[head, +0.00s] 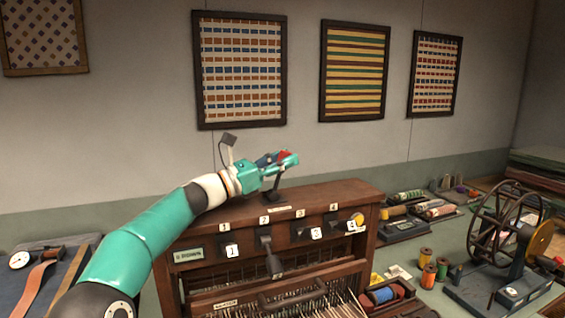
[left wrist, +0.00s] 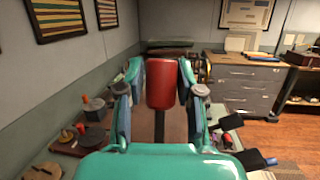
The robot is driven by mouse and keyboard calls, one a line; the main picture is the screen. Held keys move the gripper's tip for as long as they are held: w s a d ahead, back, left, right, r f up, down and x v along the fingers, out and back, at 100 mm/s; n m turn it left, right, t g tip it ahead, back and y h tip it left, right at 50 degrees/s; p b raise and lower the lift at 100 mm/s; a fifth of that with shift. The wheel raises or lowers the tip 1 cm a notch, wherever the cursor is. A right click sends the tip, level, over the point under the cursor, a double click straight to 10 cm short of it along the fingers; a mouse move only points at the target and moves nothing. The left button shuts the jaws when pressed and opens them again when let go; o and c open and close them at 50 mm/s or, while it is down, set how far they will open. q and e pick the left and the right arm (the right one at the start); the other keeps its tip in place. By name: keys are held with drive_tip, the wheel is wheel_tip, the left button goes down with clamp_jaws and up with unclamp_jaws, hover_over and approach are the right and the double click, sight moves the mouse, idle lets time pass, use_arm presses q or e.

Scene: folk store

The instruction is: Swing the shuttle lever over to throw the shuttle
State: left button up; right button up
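The shuttle lever has a red cylindrical grip (left wrist: 160,86) on a dark stem, which rises from the top of the wooden loom (head: 345,192). In the head view only a bit of the red grip (head: 285,155) shows among the teal fingers. My left gripper (head: 285,159) reaches in from the left above the loom. In the left wrist view the left gripper (left wrist: 162,82) has a finger on each side of the red grip, apparently touching it. The dark stem (head: 277,183) stands below the fingers. I cannot make out the shuttle. My right gripper is not in view.
The loom front has numbered levers; the one under label 2 (head: 272,265) hangs lower. A yellow knob (head: 357,220) is at the right end. A spinning wheel (head: 497,225) and thread spools (head: 426,257) stand on the right. A strap (head: 38,285) lies at left.

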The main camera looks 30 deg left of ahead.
use_arm(q)
drive_tip(key=shift+o, duration=1.2)
drive_tip(key=shift+s+a+f, duration=0.2)
drive_tip(key=shift+s+a, duration=0.15)
drive_tip(key=shift+s, duration=0.15)
drive_tip(key=r+v, duration=0.1)
drive_tip(key=v, duration=0.8)
drive_tip(key=r+v, duration=0.1)
drive_tip(key=v, duration=0.3)
drive_tip(key=shift+s+a+r, duration=0.2)
drive_tip(key=shift+s+r, duration=0.15)
drive_tip(key=shift+s, duration=0.1)
